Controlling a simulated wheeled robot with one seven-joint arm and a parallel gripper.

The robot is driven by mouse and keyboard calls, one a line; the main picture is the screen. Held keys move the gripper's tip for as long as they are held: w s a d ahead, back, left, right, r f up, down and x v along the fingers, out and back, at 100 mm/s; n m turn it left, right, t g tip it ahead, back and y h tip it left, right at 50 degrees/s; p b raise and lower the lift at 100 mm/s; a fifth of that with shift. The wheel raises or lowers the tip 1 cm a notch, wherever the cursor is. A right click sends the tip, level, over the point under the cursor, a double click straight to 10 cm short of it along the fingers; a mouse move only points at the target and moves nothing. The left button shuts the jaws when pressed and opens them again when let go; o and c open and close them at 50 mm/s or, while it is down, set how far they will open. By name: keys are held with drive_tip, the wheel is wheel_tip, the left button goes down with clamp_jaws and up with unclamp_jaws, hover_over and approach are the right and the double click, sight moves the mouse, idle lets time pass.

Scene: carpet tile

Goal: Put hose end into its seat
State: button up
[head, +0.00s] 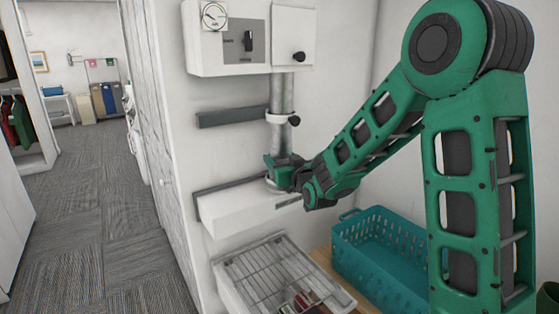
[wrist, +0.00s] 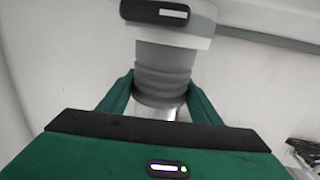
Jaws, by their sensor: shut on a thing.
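A grey hose (head: 281,95) hangs from the underside of the upper white box and passes a white clamp (head: 280,117) with a black knob. My gripper (head: 284,165) is shut around its lower part, just above the lower white box (head: 250,208). In the wrist view, the green fingers of my gripper (wrist: 160,95) flank the grey ribbed hose end (wrist: 163,80), with shiny metal showing between them.
The upper white box (head: 230,43) carries a gauge and a switch. Below the lower box are a wire rack tray (head: 270,270) and a teal basket (head: 385,250). Grey rails (head: 235,116) line the wall. Open carpet (head: 100,220) lies left.

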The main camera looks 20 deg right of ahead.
drive_tip(key=shift+f, duration=0.8)
drive_tip(key=o, duration=1.2)
drive_tip(key=s, duration=0.7)
drive_tip(key=s+d, duration=0.1)
drive_tip(key=s, duration=0.2)
drive_tip(key=shift+s+d+r, duration=0.1)
drive_tip(key=shift+s+r, duration=0.15)
drive_tip(key=shift+s, duration=0.1)
